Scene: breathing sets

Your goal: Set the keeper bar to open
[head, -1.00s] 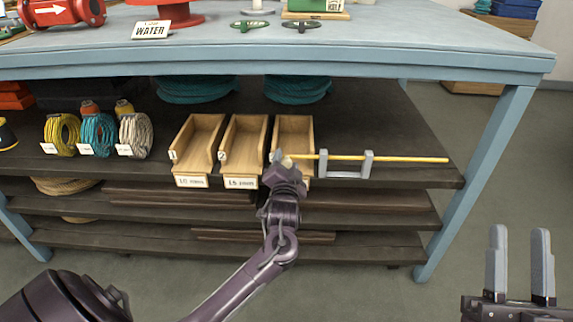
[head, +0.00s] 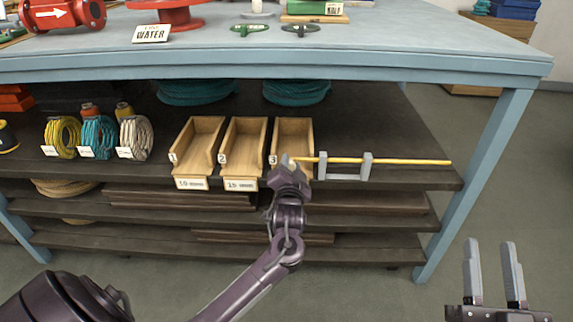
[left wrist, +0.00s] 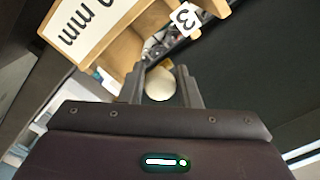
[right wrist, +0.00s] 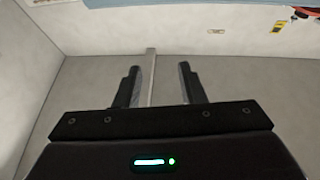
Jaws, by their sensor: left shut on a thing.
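The keeper bar (head: 405,161) is a thin yellow rod lying level through a grey two-post bracket (head: 345,177) at the shelf's front edge. Its right part sticks out past the bracket, and its left end reaches in front of bin 3 (head: 293,133). My left gripper (head: 288,164) is shut on that left end. In the left wrist view, a round pale knob (left wrist: 160,84) sits between its fingers, with bin 3 (left wrist: 125,48) close by. The gripper hides part of bin 3's front and label. My right gripper (head: 494,275) is open and empty, right of the bench.
Bins 1 (head: 197,150) and 2 (head: 243,150) stand left of bin 3. Cable coils (head: 98,136) sit further left on the shelf. The blue bench top (head: 400,35) overhangs the shelf, and a blue leg (head: 480,180) stands at right. The shelf right of the bracket is clear.

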